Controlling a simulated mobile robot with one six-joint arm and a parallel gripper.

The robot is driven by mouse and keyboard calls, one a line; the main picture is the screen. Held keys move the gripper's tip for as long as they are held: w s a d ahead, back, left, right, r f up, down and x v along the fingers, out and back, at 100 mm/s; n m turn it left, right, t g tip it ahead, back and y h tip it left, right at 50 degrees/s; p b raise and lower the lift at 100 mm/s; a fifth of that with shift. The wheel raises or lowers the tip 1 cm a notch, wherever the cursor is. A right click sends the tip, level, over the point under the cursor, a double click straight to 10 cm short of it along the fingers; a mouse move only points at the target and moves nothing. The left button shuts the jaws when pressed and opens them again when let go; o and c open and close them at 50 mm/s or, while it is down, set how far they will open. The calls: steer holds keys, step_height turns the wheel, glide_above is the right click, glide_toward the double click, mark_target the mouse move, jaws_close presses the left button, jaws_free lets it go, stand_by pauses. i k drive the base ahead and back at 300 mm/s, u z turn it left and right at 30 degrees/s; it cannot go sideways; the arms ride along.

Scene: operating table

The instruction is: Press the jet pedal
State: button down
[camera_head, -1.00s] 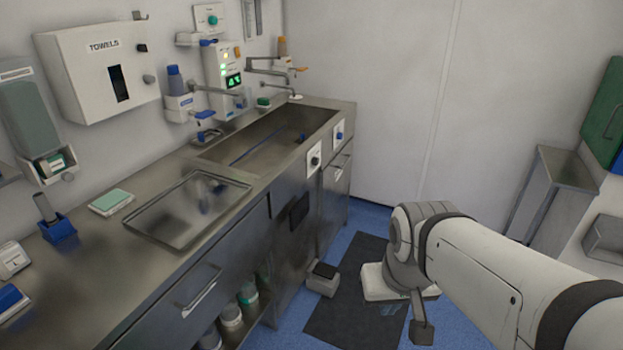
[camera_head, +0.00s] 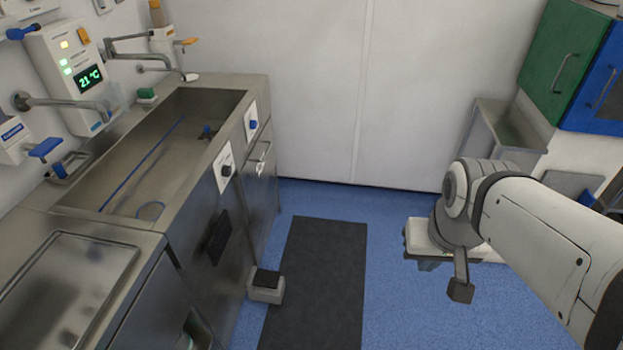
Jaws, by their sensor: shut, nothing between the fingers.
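A small floor pedal (camera_head: 266,285), a light grey block with a black top, stands at the foot of the steel sink cabinet, at the left edge of the dark mat. I take it for the jet pedal; no label is readable. My arm reaches in from the lower right, and my gripper (camera_head: 461,290) shows as a small dark grey end pointing down. It is shut and empty, well to the right of the pedal in the picture and apart from it. Its height above the floor is hard to tell.
The dark mat (camera_head: 318,275) lies on the blue floor, clear on top. The steel sink (camera_head: 257,92) with a black front panel (camera_head: 217,238) runs along the left. A steel stand (camera_head: 508,128) and green and blue cabinets (camera_head: 565,62) are at the right.

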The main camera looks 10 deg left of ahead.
mark_target(270, 279)
steer(key=z, duration=0.1)
steer(key=i, duration=1.25)
steer(key=u, duration=0.65)
steer(key=k, duration=0.7)
steer(key=u, duration=0.15)
steer(key=i, duration=0.85)
steer(key=z, duration=0.05)
